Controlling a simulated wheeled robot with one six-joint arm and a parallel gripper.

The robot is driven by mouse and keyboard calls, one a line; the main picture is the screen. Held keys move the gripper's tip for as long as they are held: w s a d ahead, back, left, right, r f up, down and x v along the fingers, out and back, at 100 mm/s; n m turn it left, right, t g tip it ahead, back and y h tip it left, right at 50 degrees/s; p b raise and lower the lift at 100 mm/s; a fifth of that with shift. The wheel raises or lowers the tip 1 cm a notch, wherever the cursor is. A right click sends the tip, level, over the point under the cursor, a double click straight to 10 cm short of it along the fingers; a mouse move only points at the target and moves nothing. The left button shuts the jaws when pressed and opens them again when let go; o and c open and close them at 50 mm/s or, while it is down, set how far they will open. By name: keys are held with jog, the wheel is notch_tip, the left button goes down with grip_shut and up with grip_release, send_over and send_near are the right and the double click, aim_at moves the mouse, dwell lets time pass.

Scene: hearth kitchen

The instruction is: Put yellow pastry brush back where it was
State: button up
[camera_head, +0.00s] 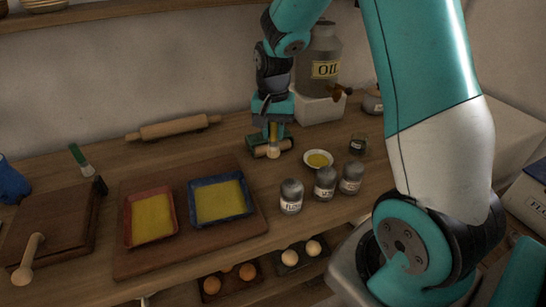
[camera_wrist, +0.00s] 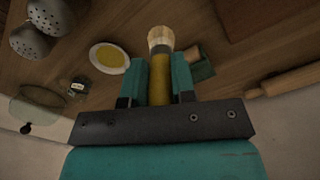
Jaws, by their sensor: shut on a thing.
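The yellow pastry brush (camera_wrist: 160,82) is upright between the fingers of my gripper (camera_wrist: 160,72) in the wrist view. Its pale bristle end (camera_wrist: 160,39) points away from the gripper, toward the counter. In the head view my gripper (camera_head: 273,124) points down over the back of the counter, in front of the oil jar. The yellow handle (camera_head: 273,131) shows below the fingers and the pale bristles hang under it. A small green and wooden item (camera_head: 284,146) lies close beside the bristles; it also shows in the wrist view (camera_wrist: 201,70). I cannot tell whether they touch.
A bowl of yellow liquid (camera_head: 318,159), several shakers (camera_head: 325,184) and a small dark jar (camera_head: 358,143) stand right of the gripper. The oil jar (camera_head: 322,50) is behind. Left are a rolling pin (camera_head: 174,128), red tray (camera_head: 127,224), blue tray (camera_head: 192,207) and green-handled brush (camera_head: 77,154).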

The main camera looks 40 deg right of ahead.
aim_at(274, 157)
notch_tip(274, 157, down, 9)
jog(key=shift+d+r, duration=0.1)
jog(key=shift+r, duration=0.1)
jog(key=shift+f, duration=0.1)
jog(key=o, duration=0.9)
jog(key=r, duration=1.2)
jog(key=shift+s+a+r+b, duration=0.1)
jog(key=shift+a+r+b, duration=0.1)
jog(key=shift+a+b, duration=0.15)
jog(key=s+a+r+n+y, duration=0.1)
jog(key=s+a+r+n, duration=0.1)
jog(key=s+a+n, duration=0.3)
jog(key=s+a+r+n+y, duration=0.1)
jog(key=s+a+r+n, duration=0.2)
jog(key=s+a, duration=0.6)
jog(key=s+a+r+n+y, duration=0.2)
jog(key=s+a+r+n, duration=0.1)
jog(key=s+a+n, duration=0.4)
jog(key=shift+s+a+r+n, duration=0.2)
jog(key=shift+s+n, duration=0.15)
jog(key=shift+n, duration=0.05)
